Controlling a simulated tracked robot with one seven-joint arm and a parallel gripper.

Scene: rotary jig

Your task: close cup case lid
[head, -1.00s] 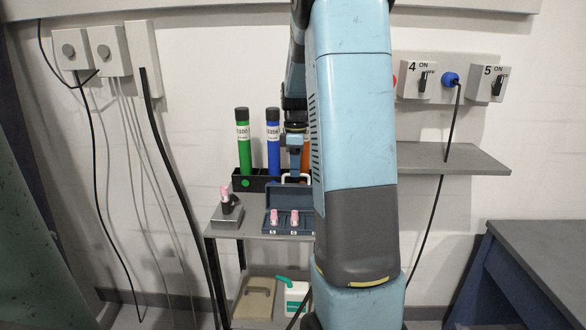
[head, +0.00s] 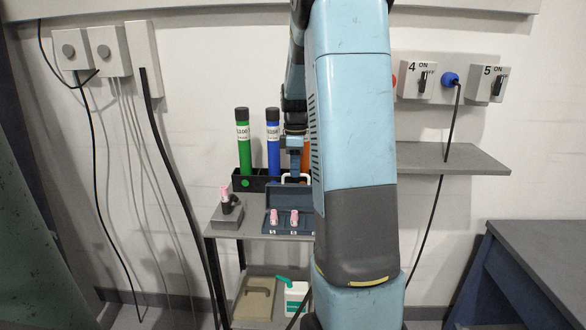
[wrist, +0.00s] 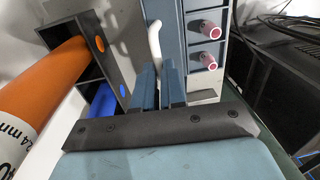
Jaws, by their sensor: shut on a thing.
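The cup case (head: 286,221) is a dark blue box on the small grey table, with its lid (head: 286,195) standing up at the back. Two pink cups (head: 284,217) sit in its front part. In the wrist view the case (wrist: 197,30) shows with the pink-rimmed cups (wrist: 210,45) at right and a white handle (wrist: 155,42) on the lid's side. My gripper (wrist: 160,85) has its blue fingers shut around the lower end of the white handle. In the head view my gripper (head: 294,165) is above the lid, and my arm hides the case's right side.
A black rack (head: 250,180) behind the case holds a green tube (head: 243,145), a blue tube (head: 273,145) and an orange tube, which is close by in the wrist view (wrist: 40,85). A grey stand (head: 228,213) with a pink-topped item is left of the case.

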